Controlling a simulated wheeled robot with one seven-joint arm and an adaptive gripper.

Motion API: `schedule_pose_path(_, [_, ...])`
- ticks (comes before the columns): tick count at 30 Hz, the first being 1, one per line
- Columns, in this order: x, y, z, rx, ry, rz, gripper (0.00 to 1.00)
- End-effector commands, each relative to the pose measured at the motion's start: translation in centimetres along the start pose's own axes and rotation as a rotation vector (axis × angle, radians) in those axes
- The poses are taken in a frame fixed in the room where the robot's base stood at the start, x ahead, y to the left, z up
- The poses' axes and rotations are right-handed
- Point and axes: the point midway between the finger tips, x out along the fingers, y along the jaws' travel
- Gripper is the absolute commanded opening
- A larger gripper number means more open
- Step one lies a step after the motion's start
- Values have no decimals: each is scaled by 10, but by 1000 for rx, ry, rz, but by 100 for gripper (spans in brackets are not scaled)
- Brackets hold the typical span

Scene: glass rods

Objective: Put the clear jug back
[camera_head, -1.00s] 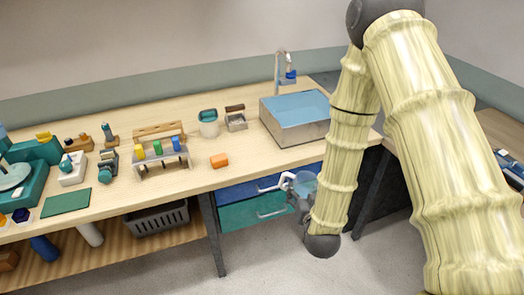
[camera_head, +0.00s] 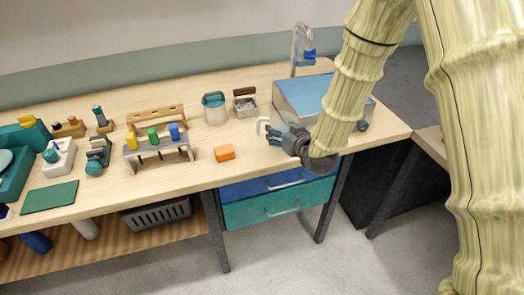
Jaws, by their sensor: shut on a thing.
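The clear jug (camera_head: 261,126) is mostly hidden behind my gripper; a pale, handle-like loop shows to the left of the fingers. My gripper (camera_head: 273,135) is shut on the jug, at the front edge of the bench by the sink's lower left corner. My arm covers the right side of the hand. I cannot tell whether the jug touches the bench top.
The sink (camera_head: 298,98) with a tap (camera_head: 301,50) stands just behind my gripper. Bare bench top lies between block and gripper.

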Motion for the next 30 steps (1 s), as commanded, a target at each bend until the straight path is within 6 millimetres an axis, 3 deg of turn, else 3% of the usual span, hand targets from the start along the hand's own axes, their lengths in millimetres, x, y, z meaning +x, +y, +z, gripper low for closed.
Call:
schedule_pose_path(1, [17, -8, -7, -35, 0, -49, 28])
schedule_pose_path(4, [33, -22, -28, -93, -17, -137, 28])
schedule_pose_path(9, [46, -33, -55, -163, -37, -231, 28])
schedule_pose_path(14, [50, -37, -70, -194, -47, -269, 28])
schedule_pose_path(17, [52, -37, -68, -200, -51, -279, 28])
schedule_pose_path(24, [64, -34, -36, -199, -53, -279, 28])
schedule_pose_path(30, [70, -32, -21, -201, -50, -278, 28])
